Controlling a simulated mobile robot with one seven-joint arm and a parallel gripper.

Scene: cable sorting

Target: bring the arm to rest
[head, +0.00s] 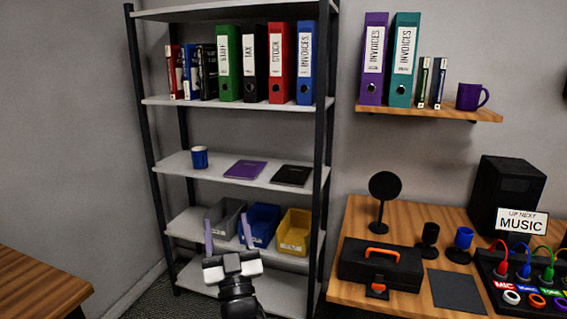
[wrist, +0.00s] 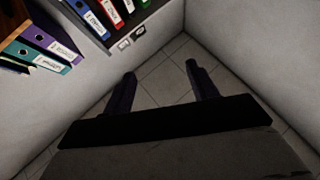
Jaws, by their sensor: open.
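My gripper (head: 229,234) shows at the lower middle of the head view, raised in front of the lower shelves. Its two purple-grey fingers stand apart and point up, with nothing between them. In the wrist view my gripper (wrist: 160,86) is also open and empty, with pale floor tiles (wrist: 165,75) beyond the fingers. It touches nothing that I can see.
A shelf unit (head: 240,102) stands behind my gripper, with binders, a blue cup (head: 199,157) and grey, blue and yellow bins (head: 294,232). At right, a wooden desk (head: 350,293) holds a black toolbox (head: 380,262), a speaker (head: 507,188) and a cable panel. Another wooden top (head: 35,290) is at lower left.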

